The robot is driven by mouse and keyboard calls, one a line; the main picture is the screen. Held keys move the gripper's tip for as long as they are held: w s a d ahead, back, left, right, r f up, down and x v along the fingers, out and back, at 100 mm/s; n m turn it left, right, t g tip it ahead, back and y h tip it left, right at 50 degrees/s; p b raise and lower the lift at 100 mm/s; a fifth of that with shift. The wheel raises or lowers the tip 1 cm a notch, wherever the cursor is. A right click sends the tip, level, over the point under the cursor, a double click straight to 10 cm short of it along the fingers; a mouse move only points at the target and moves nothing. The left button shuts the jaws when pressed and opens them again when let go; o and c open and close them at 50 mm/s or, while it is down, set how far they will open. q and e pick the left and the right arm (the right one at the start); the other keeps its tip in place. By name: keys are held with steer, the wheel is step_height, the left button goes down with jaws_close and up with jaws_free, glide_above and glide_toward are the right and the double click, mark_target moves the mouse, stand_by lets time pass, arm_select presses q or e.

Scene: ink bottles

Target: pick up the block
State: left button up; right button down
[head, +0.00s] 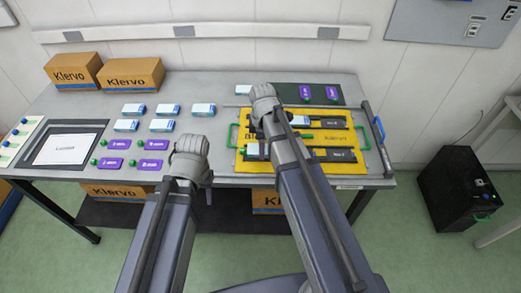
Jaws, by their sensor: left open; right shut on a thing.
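My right gripper (264,98) is over the back left part of a yellow tray (346,168) with green handles. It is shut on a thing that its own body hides. My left gripper (191,148) is open near the table's front edge, right of the purple pieces; its fingertips are mostly hidden. No single thing stands out as the block. Small white-and-blue boxes, such as this one (162,125), lie on the table's middle. A pale piece (300,120) lies in the tray just right of my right gripper, and another white piece (252,150) lies nearer the front.
Purple pieces with green knobs (152,145) lie left of my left gripper. A dark mat (290,93) with more purple pieces is behind the tray. Cardboard boxes (135,73) stand at the back left. A tablet-like panel (62,148) lies at the left. A blue handle (379,129) is at the right edge.

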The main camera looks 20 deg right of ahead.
step_height(320, 180, up, 10)
steer(key=p, duration=1)
